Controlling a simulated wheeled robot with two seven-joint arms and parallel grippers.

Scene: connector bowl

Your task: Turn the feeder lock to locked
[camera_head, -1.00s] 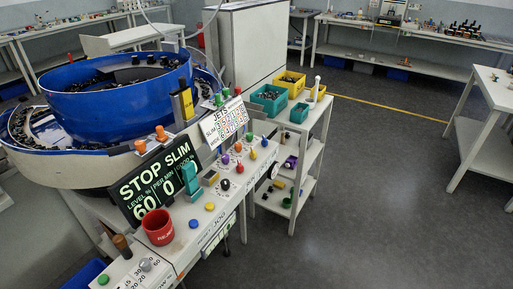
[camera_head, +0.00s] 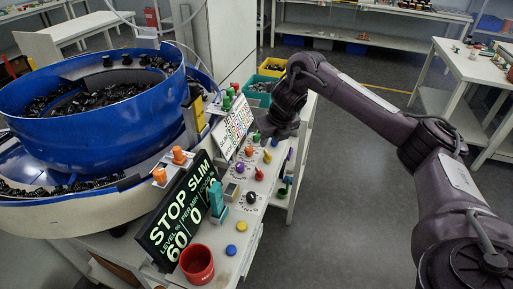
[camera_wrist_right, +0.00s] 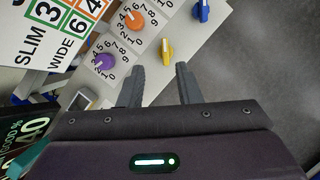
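The control panel (camera_head: 226,237) carries several coloured knobs; I cannot tell for sure which one is the feeder lock. In the right wrist view a yellow lever knob (camera_wrist_right: 167,49) and a blue lever knob (camera_wrist_right: 203,10) sit on the panel's right side. An orange dial (camera_wrist_right: 135,21) and a purple dial (camera_wrist_right: 104,61) sit to their left, with numbers around them. My right gripper (camera_wrist_right: 161,84) is open, its two fingers apart with nothing between them, above the panel. In the head view it reaches over the panel's far end (camera_head: 272,136). My left gripper is out of view.
A blue bowl feeder (camera_head: 90,125) full of dark parts stands at the left. A black display (camera_head: 182,215) reading STOP SLIM and a red cup (camera_head: 197,263) are by the panel. A yellow bin (camera_head: 272,67) is behind my right gripper. The grey floor at right is open.

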